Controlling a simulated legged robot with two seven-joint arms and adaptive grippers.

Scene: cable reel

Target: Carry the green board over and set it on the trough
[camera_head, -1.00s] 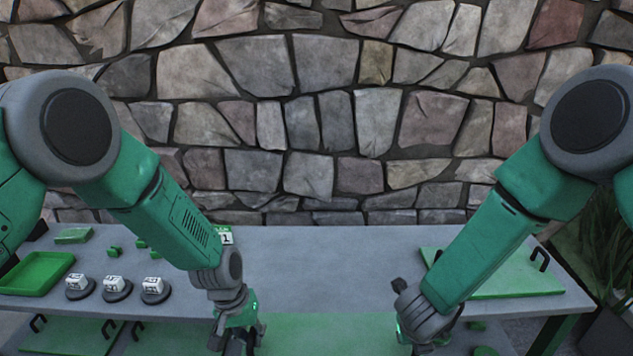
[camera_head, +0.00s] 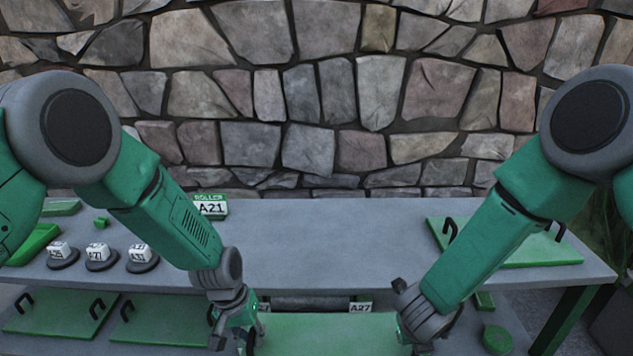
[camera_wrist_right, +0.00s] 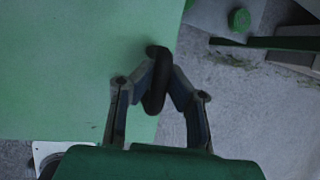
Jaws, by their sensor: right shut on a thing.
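A green board (camera_head: 325,337) lies level between my two grippers at the bottom centre of the head view; its near part is cut off. My right gripper (camera_head: 408,325) is at its right edge. In the right wrist view my right gripper (camera_wrist_right: 160,98) is shut on the board's black handle (camera_wrist_right: 158,75). My left gripper (camera_head: 236,338) is at the board's left edge by a dark handle; its finger closure is unclear. Beyond the board, a dark grey roller-like piece (camera_head: 308,302) sits between labels reading A27; I cannot tell whether it belongs to the trough.
A long grey table (camera_head: 320,240) stands ahead, its middle clear. A ROLLER A21 sign (camera_head: 211,207) stands at its back. White cubes on dark discs (camera_head: 100,257) stand left. Another green board (camera_head: 540,250) lies right. Green boards with handles (camera_head: 62,313) lie lower left. A stone wall is behind.

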